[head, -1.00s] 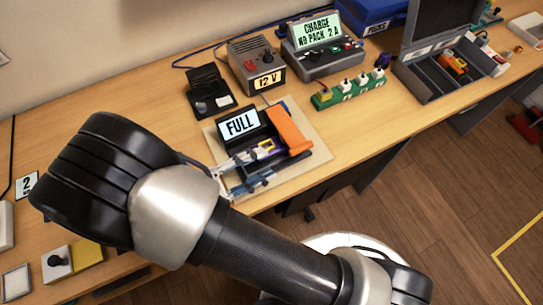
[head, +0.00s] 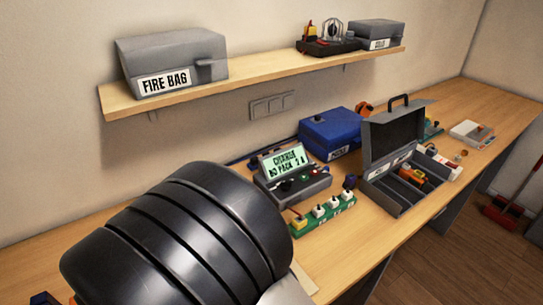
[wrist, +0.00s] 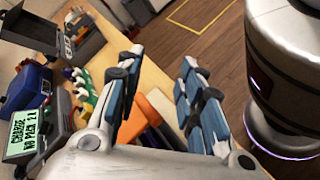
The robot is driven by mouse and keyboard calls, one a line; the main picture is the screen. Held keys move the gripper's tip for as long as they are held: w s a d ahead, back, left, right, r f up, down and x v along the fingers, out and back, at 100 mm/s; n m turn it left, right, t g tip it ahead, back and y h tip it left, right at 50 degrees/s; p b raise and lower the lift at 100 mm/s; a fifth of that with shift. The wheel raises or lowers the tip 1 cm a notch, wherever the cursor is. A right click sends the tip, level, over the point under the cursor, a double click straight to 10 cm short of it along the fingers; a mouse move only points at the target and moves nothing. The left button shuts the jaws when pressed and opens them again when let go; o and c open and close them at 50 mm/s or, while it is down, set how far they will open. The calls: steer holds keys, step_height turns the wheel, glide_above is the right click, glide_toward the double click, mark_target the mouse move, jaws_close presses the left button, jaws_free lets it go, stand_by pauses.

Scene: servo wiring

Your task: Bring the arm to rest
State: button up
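My gripper (wrist: 161,62) shows in the wrist view with its two blue-padded fingers apart and nothing between the fingertips. It is above the bench, and an orange part (wrist: 157,108) shows beyond and below the fingers. In the head view a large dark joint of my arm fills the lower left and hides much of the bench. The gripper itself is not visible there.
The charger (head: 294,174) reads "CHARGE NO PACK 2 A". A green strip (head: 322,214), a blue box (head: 330,133) and an open grey case (head: 402,190) stand on the bench (head: 462,110). A shelf (head: 270,78) holds a fire bag box (head: 172,60).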

steer(key=s+d+r+m+t+y, duration=0.2)
steer(key=s+d+r+m+y, duration=0.3)
steer(key=d+r+m+y, duration=0.6)
steer(key=shift+s+d+m+y, duration=0.15)
steer(key=shift+d+m+y, duration=0.15)
steer(key=shift+d+y, duration=0.7)
